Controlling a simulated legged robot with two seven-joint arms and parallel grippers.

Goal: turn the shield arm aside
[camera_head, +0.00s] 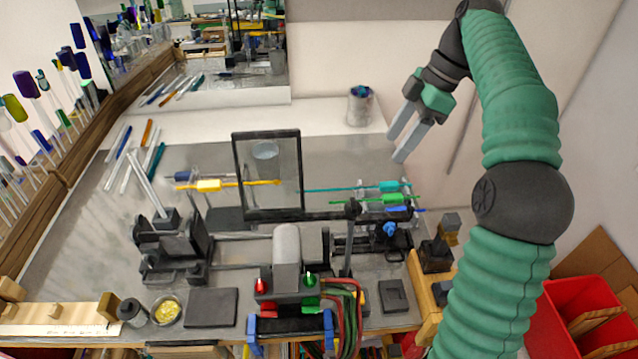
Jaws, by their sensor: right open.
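The shield (268,172) is a clear pane in a black frame. It stands upright over the middle of the bench. A dark shield arm (325,215) runs from its lower right corner to a dark post (350,212). My right gripper (396,147) is open and empty. Its two grey fingers point down and left, well to the right of the shield and above its arm, touching neither. My left gripper is not in view.
A burner with red and green knobs (287,262) stands before the shield. A jar (360,106) stands at the back. A red bin (575,310) is at the lower right.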

